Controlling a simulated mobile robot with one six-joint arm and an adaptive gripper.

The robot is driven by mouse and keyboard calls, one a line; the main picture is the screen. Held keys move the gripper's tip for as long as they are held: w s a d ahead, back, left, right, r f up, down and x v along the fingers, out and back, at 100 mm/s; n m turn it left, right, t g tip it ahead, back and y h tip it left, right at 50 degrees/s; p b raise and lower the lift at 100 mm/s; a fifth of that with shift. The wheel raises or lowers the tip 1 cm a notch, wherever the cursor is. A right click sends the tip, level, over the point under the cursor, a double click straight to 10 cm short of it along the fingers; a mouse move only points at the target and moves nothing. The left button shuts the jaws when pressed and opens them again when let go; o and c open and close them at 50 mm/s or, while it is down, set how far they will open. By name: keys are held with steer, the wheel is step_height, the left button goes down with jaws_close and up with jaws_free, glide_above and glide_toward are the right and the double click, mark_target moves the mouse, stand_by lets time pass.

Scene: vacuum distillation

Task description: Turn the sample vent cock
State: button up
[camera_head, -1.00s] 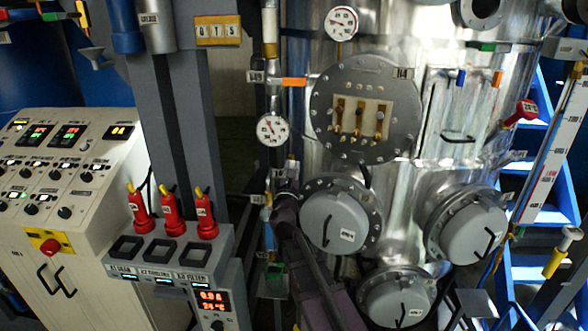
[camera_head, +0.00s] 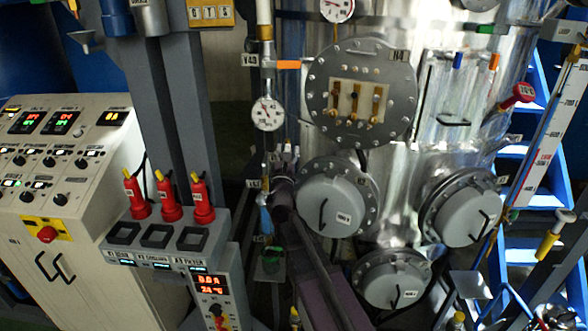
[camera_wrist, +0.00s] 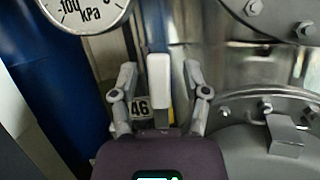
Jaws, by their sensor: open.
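In the wrist view, a white lever handle (camera_wrist: 159,76) on a grey stem stands upright between the two fingers of my gripper (camera_wrist: 160,98). A tag (camera_wrist: 140,107) reading "46" sits just behind it; I take this lever for the vent cock, but its name does not show. The fingers are open, one on each side of the handle, with a gap visible on both sides. In the head view my gripper (camera_head: 282,172) is at the pipe left of the round grey covers, and it largely hides the cock.
A pressure gauge (camera_head: 267,113) and an orange handle (camera_head: 288,64) are above my gripper. A blue handle (camera_head: 266,220) is just below left. A bolted grey cover (camera_head: 333,207) is close on the right. Red plugs (camera_head: 168,202) stand on a panel at left.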

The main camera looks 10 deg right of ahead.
steer(key=s+d+f+m+g+h+p, duration=0.1)
steer(key=d+f+m+g+h, duration=0.2)
steer(key=m, duration=0.7)
steer(key=s+d+f+m+g+h+p, duration=0.15)
steer(key=m+g, duration=0.25)
steer(key=m, duration=0.7)
steer(key=v, duration=1.3)
steer(key=s+d+f+m+g+y+b, duration=0.1)
steer(key=s+d+f+m+g+b, duration=0.1)
steer(key=f, duration=0.4)
steer(key=s+d+f+m+g+y+b, duration=0.1)
steer(key=s+d+f+m+g+b, duration=0.1)
steer(key=d+f+g, duration=0.2)
steer(key=s+d+f+m+g+y+b, duration=0.1)
steer(key=s+d+f+m+g+b, duration=0.1)
steer(key=f, duration=0.8)
steer(key=shift+s+d+m+g+y+b, duration=0.35)
steer(key=shift+s+d+m+g, duration=0.3)
steer(key=shift+g, duration=0.35)
steer(key=shift+f, duration=0.1)
